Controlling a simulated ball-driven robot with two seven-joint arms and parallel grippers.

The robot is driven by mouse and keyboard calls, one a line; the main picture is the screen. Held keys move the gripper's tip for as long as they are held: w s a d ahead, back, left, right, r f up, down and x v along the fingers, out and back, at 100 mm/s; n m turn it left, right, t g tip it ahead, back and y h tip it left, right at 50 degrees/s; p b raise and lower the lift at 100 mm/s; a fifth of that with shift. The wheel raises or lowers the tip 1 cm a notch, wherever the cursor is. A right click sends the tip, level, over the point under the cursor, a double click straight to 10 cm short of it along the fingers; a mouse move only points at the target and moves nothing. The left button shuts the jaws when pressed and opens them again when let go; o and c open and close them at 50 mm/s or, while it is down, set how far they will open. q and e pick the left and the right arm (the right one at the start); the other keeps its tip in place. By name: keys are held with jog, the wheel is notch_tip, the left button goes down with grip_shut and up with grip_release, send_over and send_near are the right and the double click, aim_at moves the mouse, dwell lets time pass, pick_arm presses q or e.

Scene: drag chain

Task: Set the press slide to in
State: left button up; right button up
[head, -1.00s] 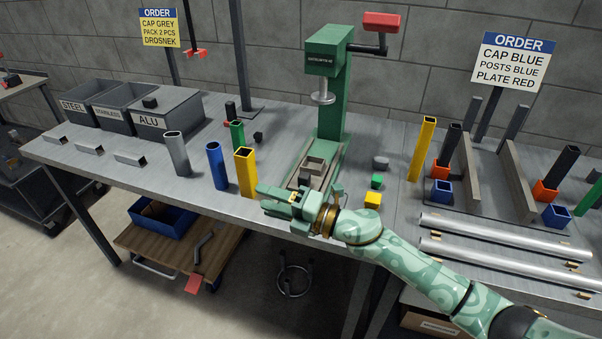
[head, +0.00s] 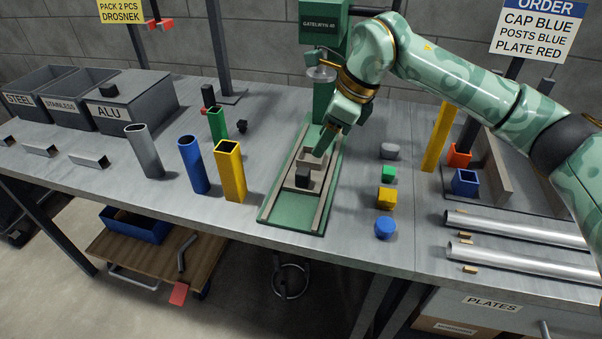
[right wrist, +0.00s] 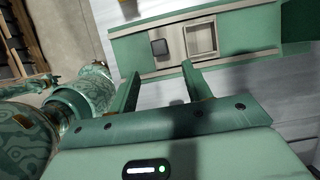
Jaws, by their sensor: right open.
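The green press (head: 322,40) stands at the back of the bench, with a round metal ram (head: 320,74) above its bed. The press slide (head: 310,161) has a pale square nest with a black block (head: 302,178) in front of it, between two rails on the green bed (head: 288,217). The nest (right wrist: 201,41) and the black block (right wrist: 158,48) also show in the right wrist view. My right gripper (head: 328,146) is open and empty, pointing down by the nest and partly covering it. Its two fingers (right wrist: 162,84) are apart in the right wrist view. My left gripper is out of view.
Grey, blue (head: 193,165) and yellow (head: 230,171) tubes stand left of the bed. Small caps, including a yellow one (head: 386,198) and a blue one (head: 385,228), lie to its right. Silver bars (head: 510,227) lie further right. Grey bins (head: 118,103) stand at the back left.

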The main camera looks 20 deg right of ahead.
aim_at(304, 170)
jog(key=b+x, duration=0.3)
jog(key=x, duration=0.7)
jog(key=shift+f+b, duration=0.15)
jog(key=shift+b, duration=0.15)
jog(key=shift+w+a+f, duration=0.2)
jog(key=shift+a+f, duration=0.1)
jog(key=shift+f, duration=0.2)
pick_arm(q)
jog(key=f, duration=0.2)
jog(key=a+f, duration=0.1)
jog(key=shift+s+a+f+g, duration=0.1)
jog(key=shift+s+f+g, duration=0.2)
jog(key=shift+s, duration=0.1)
